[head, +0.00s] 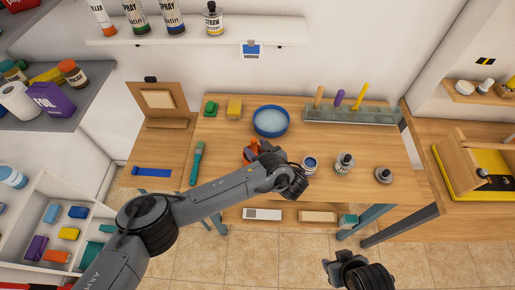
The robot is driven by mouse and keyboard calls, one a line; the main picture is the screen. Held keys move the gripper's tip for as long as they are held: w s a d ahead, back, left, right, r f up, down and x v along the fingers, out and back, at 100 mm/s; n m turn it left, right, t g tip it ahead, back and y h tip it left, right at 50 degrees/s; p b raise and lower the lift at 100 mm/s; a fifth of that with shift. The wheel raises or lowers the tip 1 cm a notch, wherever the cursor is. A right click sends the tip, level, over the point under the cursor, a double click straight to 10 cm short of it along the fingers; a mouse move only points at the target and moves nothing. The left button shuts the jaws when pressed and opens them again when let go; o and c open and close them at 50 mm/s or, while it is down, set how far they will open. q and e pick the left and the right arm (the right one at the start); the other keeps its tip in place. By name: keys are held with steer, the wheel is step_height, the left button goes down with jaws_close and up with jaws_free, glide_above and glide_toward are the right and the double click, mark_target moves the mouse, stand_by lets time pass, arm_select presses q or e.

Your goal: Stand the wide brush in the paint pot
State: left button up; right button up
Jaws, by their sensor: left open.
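I cannot tell for sure which item is the wide brush. A teal-handled tool (196,163) lies on the left part of the wooden table, and an orange item (250,152) lies partly hidden behind my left gripper. A small open pot with blue inside (310,164), which looks like the paint pot, stands upright to the right of my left gripper. My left gripper (264,149) is open over the table's middle, close beside the orange item; contact is unclear. My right gripper (346,264) is low in front of the table, its jaws unclear.
A blue bowl (270,121) stands behind my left gripper. A rack (350,115) with upright orange, purple and yellow handles is at the back. A jar (344,163) and a small round container (383,174) stand right of the pot. Green and yellow blocks (234,108) sit back left.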

arm_select(q)
steer(key=v, duration=1.1)
steer(key=s+a+f+n+g+h, duration=0.2)
steer(key=s+a+f+n+g, duration=0.1)
steer(key=s+f+n+g, duration=0.5)
steer(key=s+a+f+n+g+h, duration=0.1)
steer(key=s+a+f+n+h, duration=0.4)
steer(key=s+a+n, duration=0.7)
steer(key=s+a+r+n, duration=0.2)
steer(key=a+n, duration=0.2)
steer(key=a, duration=0.3)
steer(key=s+a+r+n, duration=0.1)
steer(key=s+a+n, duration=0.25)
steer(key=a, duration=0.25)
step_height(320, 180, up, 15)
steer(key=p, duration=1.5)
steer(key=shift+w+n+t, duration=0.35)
steer(key=shift+w+t, duration=0.05)
steer(key=shift+w, duration=0.05)
arm_select(e)
step_height(320, 180, up, 15)
steer(key=shift+r, duration=0.2)
arm_select(q)
steer(key=shift+d+f, duration=0.1)
steer(key=shift+d, duration=0.05)
arm_select(e)
steer(key=shift+d, duration=0.1)
